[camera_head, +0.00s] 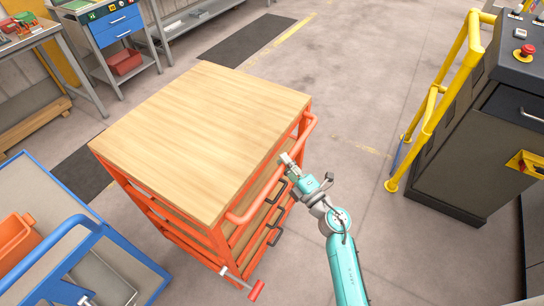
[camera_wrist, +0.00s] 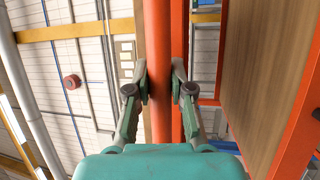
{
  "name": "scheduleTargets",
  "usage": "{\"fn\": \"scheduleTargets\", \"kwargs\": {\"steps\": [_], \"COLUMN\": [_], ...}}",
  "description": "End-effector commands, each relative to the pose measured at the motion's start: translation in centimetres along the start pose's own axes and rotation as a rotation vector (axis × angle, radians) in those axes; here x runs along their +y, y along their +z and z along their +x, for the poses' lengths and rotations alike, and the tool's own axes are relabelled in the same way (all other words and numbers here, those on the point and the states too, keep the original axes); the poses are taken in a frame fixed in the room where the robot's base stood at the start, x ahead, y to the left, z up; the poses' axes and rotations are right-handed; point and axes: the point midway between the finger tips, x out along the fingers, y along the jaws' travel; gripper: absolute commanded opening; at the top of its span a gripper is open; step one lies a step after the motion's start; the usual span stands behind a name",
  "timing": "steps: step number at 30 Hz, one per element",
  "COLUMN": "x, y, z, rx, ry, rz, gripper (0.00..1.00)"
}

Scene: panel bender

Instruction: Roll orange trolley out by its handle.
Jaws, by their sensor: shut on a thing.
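The orange trolley (camera_head: 190,130) stands in the middle of the head view, with a light wooden top and an orange frame with shelves below. Its orange handle (camera_head: 272,180) is a bar along the right side, just below the top. My gripper (camera_head: 290,162) is at this bar, about midway along it. In the wrist view the handle (camera_wrist: 157,40) runs up between the two fingers of my gripper (camera_wrist: 160,85), which are shut on it. The trolley's wooden panel (camera_wrist: 255,75) and orange frame show to the right. The fingertips are partly hidden in the head view.
A blue cart (camera_head: 95,225) with an orange bin stands close at the lower left. A dark machine console (camera_head: 470,140) with a yellow rail (camera_head: 440,85) stands at the right. A blue-drawer bench (camera_head: 118,30) is at the back left. Floor between trolley and console is clear.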

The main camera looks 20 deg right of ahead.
Motion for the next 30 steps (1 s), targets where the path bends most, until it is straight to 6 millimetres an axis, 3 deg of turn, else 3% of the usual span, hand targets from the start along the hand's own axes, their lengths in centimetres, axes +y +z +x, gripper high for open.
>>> {"fn": "scheduleTargets", "kwargs": {"steps": [6, 12, 19, 30], "x": [0.8, 1.5, 1.9, 2.0], "y": [2.0, 3.2, 3.9, 4.0], "z": [-4.7, -7.8, -9.5, -9.9], "rx": [-0.004, -0.002, 0.001, 0.002], "ry": [-0.003, -0.003, -0.002, -0.002], "rz": [0.0, 0.001, 0.001, 0.001], "gripper": [0.0, 0.0, 0.0, 0.0]}}
